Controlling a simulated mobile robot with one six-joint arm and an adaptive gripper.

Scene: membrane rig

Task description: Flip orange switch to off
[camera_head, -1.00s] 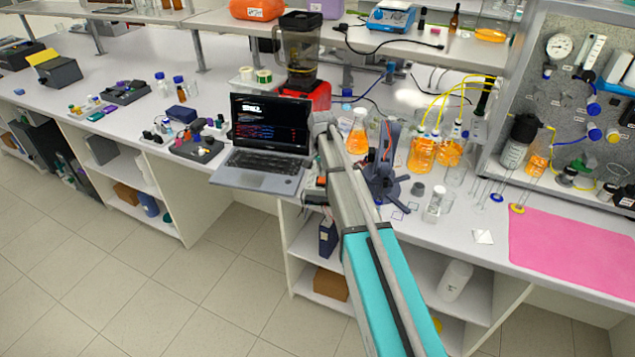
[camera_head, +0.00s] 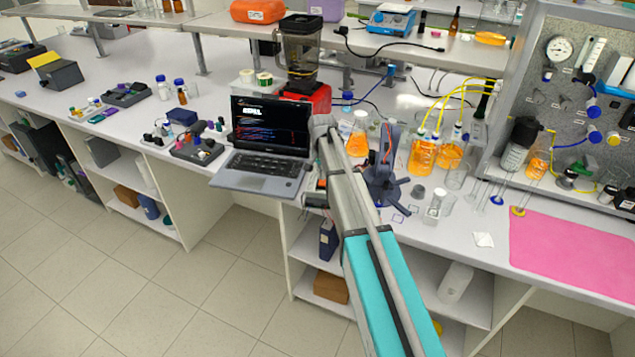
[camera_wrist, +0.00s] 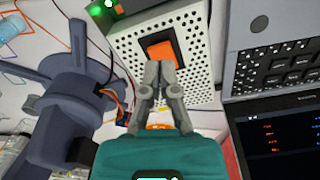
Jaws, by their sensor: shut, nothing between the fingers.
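The orange switch (camera_wrist: 160,54) is a rocker set in a dark surround on a white perforated box (camera_wrist: 195,75) in the wrist view. My gripper (camera_wrist: 160,62) is shut and empty. Its fingertips overlap the lower part of the switch in the picture; I cannot tell whether they touch it. The tips hide the lower edge of the switch. Whether it stands at on or off cannot be read.
The laptop (camera_head: 262,165) stands close beside the box, with its keyboard (camera_wrist: 285,60) to the right in the wrist view. A dark blue spoked stand (camera_wrist: 65,100) is to the left. Glass flasks with orange liquid (camera_head: 424,153) stand further right on the bench.

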